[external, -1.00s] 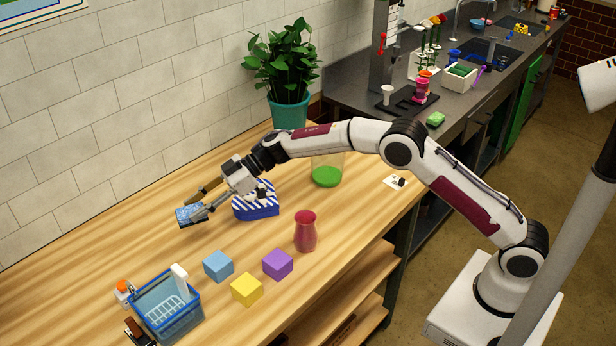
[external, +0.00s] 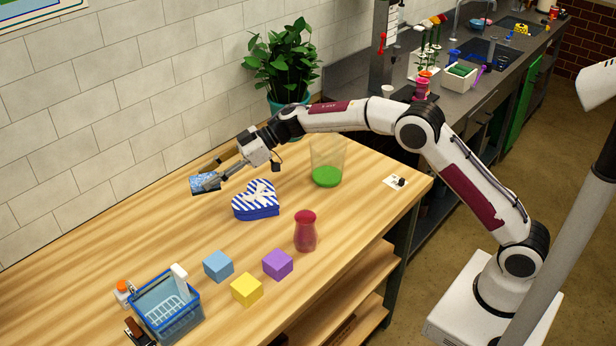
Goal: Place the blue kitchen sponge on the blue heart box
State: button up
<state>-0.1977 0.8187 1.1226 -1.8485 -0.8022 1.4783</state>
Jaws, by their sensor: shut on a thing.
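The blue kitchen sponge (external: 204,184) is held between the fingers of my gripper (external: 211,179), which is shut on it. The sponge looks raised above the wooden table, up and to the left of the heart box in the picture. The blue heart box (external: 257,201), with blue and white stripes and a pale bow on its lid, sits on the table. The sponge and the box are apart. The box is in full view, with nothing on its lid but the bow.
A red vase (external: 305,232) stands right of the box, and a clear vessel with a green bottom (external: 327,168) behind it. Light blue (external: 218,266), yellow (external: 247,290) and purple (external: 278,264) cubes and a blue basket (external: 167,309) are nearer. A potted plant (external: 283,68) stands by the wall.

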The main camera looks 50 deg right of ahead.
jog(key=s+d+r+m+t+h, duration=0.1)
jog(key=d+r+m+t, duration=0.15)
jog(key=d, duration=0.65)
jog(key=h, duration=0.1)
send_over(264, 197)
jog(key=shift+f, duration=1.35)
jog(key=shift+d+m+t, duration=0.1)
jog(key=shift+m+t, duration=0.15)
jog(key=shift+m, duration=0.1)
jog(key=shift+f, duration=0.1)
jog(key=shift+f, duration=3.05)
jog(key=shift+f, duration=1.85)
jog(key=shift+f, duration=0.15)
